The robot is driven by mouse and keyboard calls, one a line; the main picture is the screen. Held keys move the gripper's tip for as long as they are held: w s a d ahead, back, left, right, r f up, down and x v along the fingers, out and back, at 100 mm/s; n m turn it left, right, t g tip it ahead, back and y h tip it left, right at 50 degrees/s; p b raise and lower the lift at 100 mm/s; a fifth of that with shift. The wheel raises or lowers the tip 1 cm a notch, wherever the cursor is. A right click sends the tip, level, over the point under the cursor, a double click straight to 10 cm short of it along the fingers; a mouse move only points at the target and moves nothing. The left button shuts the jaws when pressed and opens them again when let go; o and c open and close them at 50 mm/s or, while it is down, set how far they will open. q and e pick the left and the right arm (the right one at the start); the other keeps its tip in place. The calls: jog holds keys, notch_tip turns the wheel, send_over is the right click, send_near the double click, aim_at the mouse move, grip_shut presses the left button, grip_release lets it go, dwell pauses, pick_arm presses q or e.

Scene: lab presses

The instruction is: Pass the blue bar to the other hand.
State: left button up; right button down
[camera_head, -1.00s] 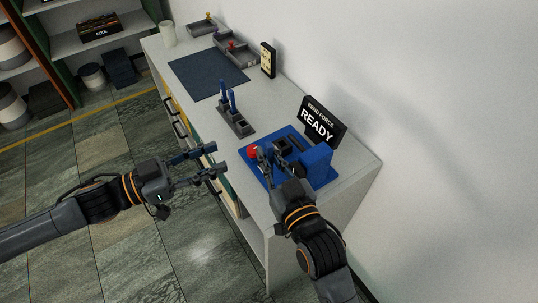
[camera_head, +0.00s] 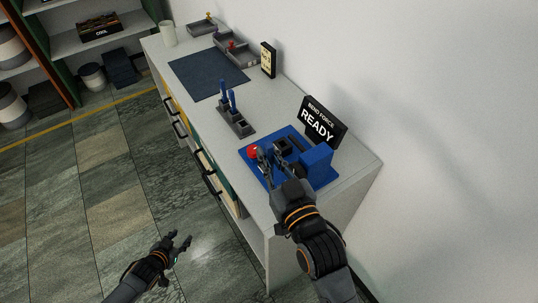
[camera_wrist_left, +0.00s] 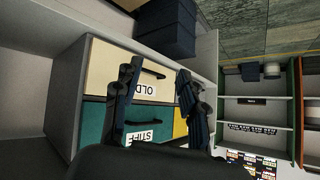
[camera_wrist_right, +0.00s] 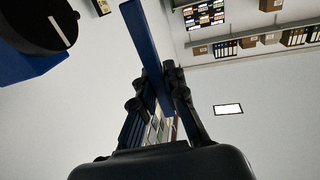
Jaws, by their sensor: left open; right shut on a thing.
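The blue bar (camera_wrist_right: 148,50) is between the fingers of my right gripper (camera_wrist_right: 158,95) in the right wrist view and sticks out beyond the fingertips. In the head view my right gripper (camera_head: 266,163) is over the blue press base, and the held bar is hard to make out there. My left gripper (camera_head: 183,241) is open and empty, low over the floor in front of the bench. In the left wrist view its fingers (camera_wrist_left: 158,85) are apart, with drawer fronts behind them.
The blue press (camera_head: 316,163) with a red button (camera_head: 253,151) stands at the bench's near end, before a READY sign (camera_head: 318,125). A dark rack (camera_head: 237,123) holds upright blue bars (camera_head: 232,98). A dark mat (camera_head: 205,74) lies farther back. Drawer handles (camera_head: 208,183) stick out in front.

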pick_arm(q)
jog(key=s+d+f+g, duration=0.2)
jog(key=s+f, duration=0.3)
jog(key=s, duration=0.6)
jog(key=s+d+f+g, duration=0.3)
jog(key=s+f, duration=0.3)
jog(key=s, duration=0.5)
jog(key=s+d+f+n+g+y, duration=0.1)
jog(key=s+d+f+g, duration=0.2)
jog(key=s+f, duration=0.3)
jog(key=s, duration=0.5)
jog(key=shift+s+d+f, duration=0.2)
jog(key=shift+s+d, duration=0.15)
jog(key=shift+s, duration=0.05)
